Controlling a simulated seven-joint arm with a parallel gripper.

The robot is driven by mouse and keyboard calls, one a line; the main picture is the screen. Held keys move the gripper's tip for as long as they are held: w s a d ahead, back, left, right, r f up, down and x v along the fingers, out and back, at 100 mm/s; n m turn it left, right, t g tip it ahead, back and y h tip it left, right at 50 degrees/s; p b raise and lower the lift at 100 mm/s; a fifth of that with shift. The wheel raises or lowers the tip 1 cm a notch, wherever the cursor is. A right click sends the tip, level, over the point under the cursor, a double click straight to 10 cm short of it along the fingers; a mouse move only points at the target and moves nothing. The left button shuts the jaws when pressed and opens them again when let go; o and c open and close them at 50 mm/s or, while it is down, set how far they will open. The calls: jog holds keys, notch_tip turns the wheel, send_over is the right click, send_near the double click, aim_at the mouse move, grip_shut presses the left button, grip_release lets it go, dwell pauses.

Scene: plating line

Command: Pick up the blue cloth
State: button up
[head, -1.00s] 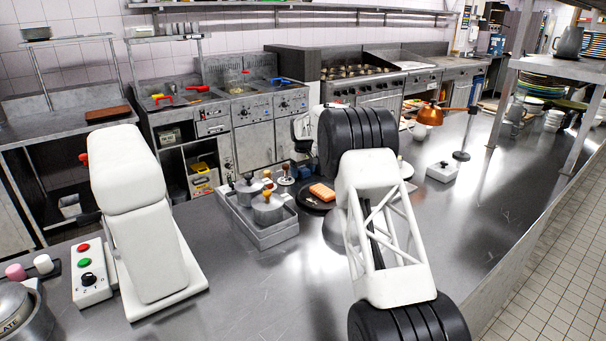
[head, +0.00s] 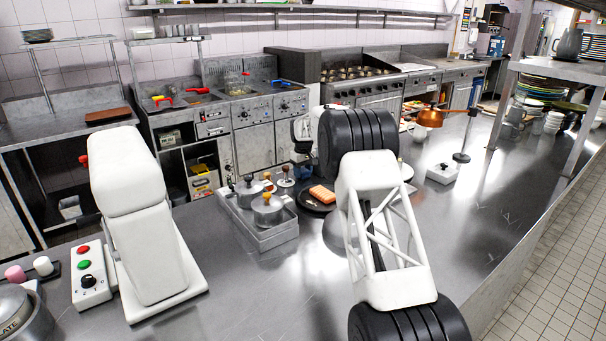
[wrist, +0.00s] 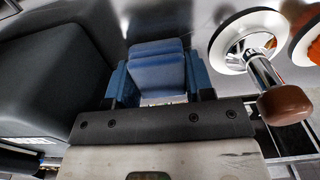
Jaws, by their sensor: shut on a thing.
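The blue cloth (wrist: 157,72) shows in the wrist view as a folded, layered bundle. My gripper (wrist: 158,84) is shut on it, with a blue finger on each side of the bundle. The cloth's underside and the surface below it are hard to make out. In the head view my gripper sits behind the arm, near the back edge of the counter, too small and covered to show the cloth clearly.
A brown-knobbed tool with a white-rimmed round base (wrist: 248,42) stands close to the right of my gripper. A grey tray (head: 262,238) with lidded pots and a dark plate (head: 316,207) with an orange block are nearby.

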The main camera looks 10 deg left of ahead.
aim_at(303, 173)
notch_tip(303, 173, up, 10)
jog(key=shift+f, duration=0.25)
dwell(0.6)
jog(key=o, duration=0.3)
jog(key=shift+c, duration=1.2)
jog(key=shift+s, duration=0.1)
jog(key=shift+s+d+r+m, duration=0.15)
jog(key=shift+s+d+m, duration=0.05)
jog(key=shift+s+m, duration=0.95)
jog(key=s+d+m, duration=0.4)
jog(key=s+m, duration=1.1)
jog(key=s, duration=0.1)
jog(key=shift+s+f+m, duration=0.3)
jog(key=shift+s+m, duration=0.05)
jog(key=shift+s, duration=0.05)
